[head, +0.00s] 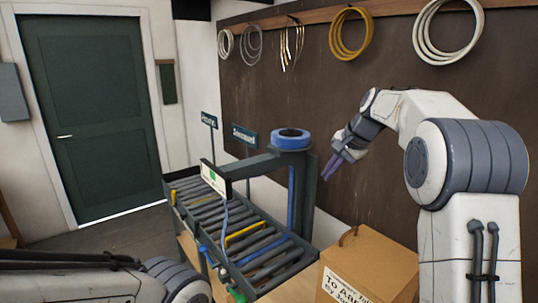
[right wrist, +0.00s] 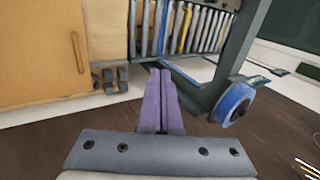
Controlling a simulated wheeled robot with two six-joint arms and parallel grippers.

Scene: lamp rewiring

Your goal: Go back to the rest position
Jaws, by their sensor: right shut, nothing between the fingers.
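My right gripper (head: 332,166) is raised in front of the dark wall board, right of the blue ring on the grey post. Its purple fingers are together with nothing between them. In the right wrist view the shut fingers (right wrist: 161,100) point toward the roller rack, with empty space around them. My left arm lies low along the bottom left of the head view, and its gripper is not visible.
A roller rack (head: 240,235) stands in the middle, with a blue ring (head: 290,138) on its post. A cardboard box (head: 370,262) sits below my right arm. Cable coils (head: 351,34) hang on the wall board. A green door (head: 90,105) is at the left.

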